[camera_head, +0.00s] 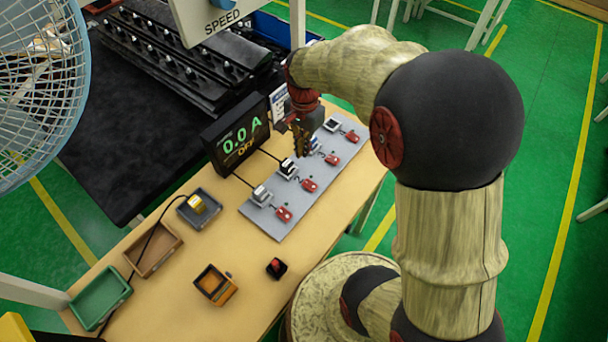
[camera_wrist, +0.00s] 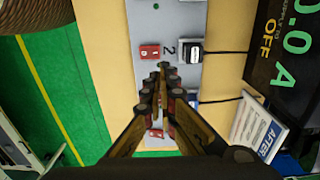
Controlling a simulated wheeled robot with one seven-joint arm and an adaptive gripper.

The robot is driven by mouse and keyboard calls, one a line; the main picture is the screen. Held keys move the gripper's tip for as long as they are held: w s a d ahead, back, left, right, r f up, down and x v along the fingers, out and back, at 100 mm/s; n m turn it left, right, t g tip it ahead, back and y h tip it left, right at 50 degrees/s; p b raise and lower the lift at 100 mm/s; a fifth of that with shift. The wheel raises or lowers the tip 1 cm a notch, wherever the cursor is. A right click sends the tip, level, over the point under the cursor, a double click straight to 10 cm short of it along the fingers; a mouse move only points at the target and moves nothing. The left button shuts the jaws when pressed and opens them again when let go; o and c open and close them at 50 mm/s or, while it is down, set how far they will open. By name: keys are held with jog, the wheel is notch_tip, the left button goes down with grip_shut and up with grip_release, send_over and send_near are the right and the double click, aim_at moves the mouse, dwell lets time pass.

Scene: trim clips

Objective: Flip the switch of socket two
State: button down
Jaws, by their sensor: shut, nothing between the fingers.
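The grey socket panel (camera_head: 272,226) lies on the table with a row of sockets and red switches. Socket two (camera_wrist: 190,52) has a plug with a black cable in it and also shows in the head view (camera_head: 288,168). Its red switch (camera_wrist: 150,52) is beside the printed 2 and shows in the head view (camera_head: 309,185). My gripper (camera_wrist: 162,68) is shut and empty, pointing down at the panel, its tips close to the switch in the wrist view. I cannot tell if they touch it. My fingers partly hide another red switch (camera_wrist: 155,134).
A black display (camera_head: 238,137) behind the panel reads 0.0 A and OFF. A sign (camera_wrist: 257,130) stands next to it. Trays (camera_head: 99,299) and an orange-brown box (camera_head: 215,285) are on the left of the table (camera_head: 180,298). A fan (camera_head: 42,85) is at far left.

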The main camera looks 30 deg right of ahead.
aim_at(304, 181)
notch_tip(304, 181, down, 14)
jog(key=shift+b, duration=1.25)
jog(key=shift+w+f+g+p, duration=0.2)
jog(key=shift+f+g+p, duration=0.2)
jog(key=shift+g, duration=0.1)
jog(key=shift+s, duration=0.1)
jog(key=shift+r, duration=0.1)
jog(key=shift+r+p, duration=0.6)
jog(key=shift+r, duration=0.15)
